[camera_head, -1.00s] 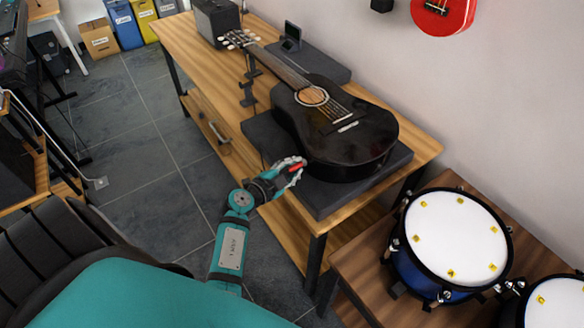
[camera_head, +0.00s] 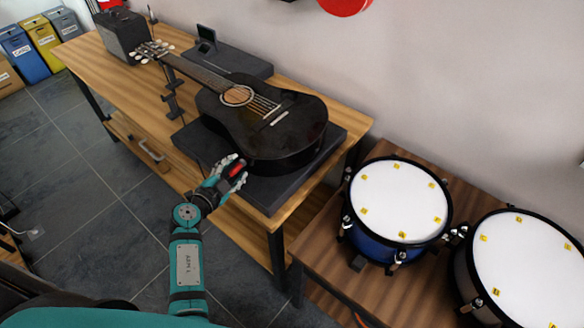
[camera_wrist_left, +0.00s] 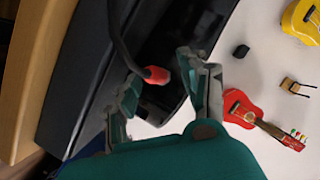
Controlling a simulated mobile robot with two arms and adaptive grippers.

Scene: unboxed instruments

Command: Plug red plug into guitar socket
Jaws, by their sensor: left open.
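The black guitar (camera_head: 290,132) lies face up on a dark stand on the wooden bench, its neck towards the back left. My left gripper (camera_head: 229,170) is beside the guitar's near side. The red plug (camera_head: 237,168) shows at its fingers. In the left wrist view the red plug (camera_wrist_left: 157,75) with its black cable (camera_wrist_left: 121,42) lies between the spread fingertips of my left gripper (camera_wrist_left: 160,88), with gaps at both sides. The guitar socket cannot be made out, and I cannot tell whether the plug's tip is in it. My right gripper is not in view.
The wooden bench (camera_head: 98,75) carries a black amplifier (camera_head: 122,35) at its far end. A blue drum (camera_head: 398,205) and a second drum (camera_head: 525,265) stand on a table at the right. Grey floor is free left of the bench.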

